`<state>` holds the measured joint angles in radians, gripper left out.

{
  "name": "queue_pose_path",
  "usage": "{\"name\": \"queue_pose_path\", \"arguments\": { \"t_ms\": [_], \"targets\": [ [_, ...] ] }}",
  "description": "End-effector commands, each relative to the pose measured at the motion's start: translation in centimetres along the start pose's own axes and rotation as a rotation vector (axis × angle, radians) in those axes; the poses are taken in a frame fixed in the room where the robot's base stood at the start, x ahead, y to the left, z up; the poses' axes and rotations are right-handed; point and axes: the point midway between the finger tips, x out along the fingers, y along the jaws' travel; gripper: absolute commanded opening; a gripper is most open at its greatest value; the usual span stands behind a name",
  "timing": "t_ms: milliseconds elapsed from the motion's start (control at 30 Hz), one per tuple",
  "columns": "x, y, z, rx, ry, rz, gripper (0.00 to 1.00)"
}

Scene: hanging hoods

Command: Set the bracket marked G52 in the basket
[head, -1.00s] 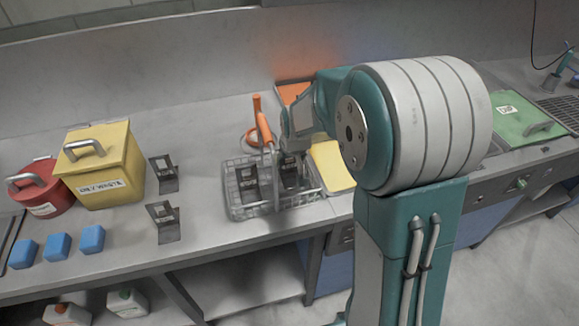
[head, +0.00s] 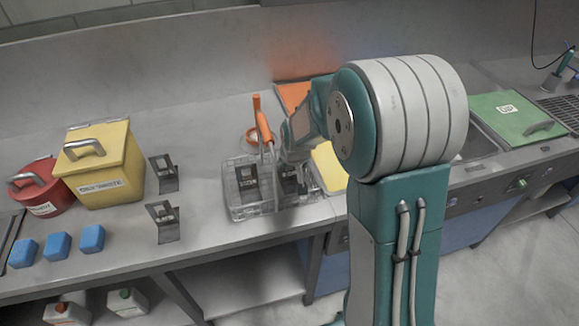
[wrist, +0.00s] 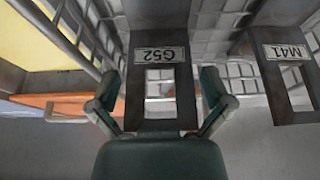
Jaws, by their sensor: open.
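The bracket marked G52 (wrist: 160,25) is dark metal with a white label and a window cut through it. In the wrist view it stands inside the wire basket, between the two fingers of my gripper (wrist: 158,105). The fingers are open, one on each side of it, with small gaps. In the head view this bracket (head: 289,183) is in the right part of the basket (head: 258,212), partly hidden by my gripper (head: 282,165). The bracket marked M41 (wrist: 290,70) is in the basket beside it, and shows in the head view (head: 247,184) in the left part.
Two more dark brackets stand left of the basket, a rear one (head: 163,180) and a front one (head: 163,228). A yellow box (head: 115,185), a red pot (head: 40,200) and blue blocks (head: 58,246) are farther left. An orange-handled tool (head: 258,115) stands behind the basket.

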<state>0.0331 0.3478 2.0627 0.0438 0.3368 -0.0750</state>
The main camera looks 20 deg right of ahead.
Motion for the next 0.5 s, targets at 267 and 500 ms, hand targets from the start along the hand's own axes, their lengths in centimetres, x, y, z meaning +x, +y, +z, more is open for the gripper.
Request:
{"name": "queue_pose_path", "arguments": {
  "t_ms": [267,500],
  "targets": [
    [-2.7,0.0,-0.2,0.0,0.005,0.0,1.0],
    [-7.4,0.0,-0.2,0.0,0.005,0.001,1.0]
  ]
}}
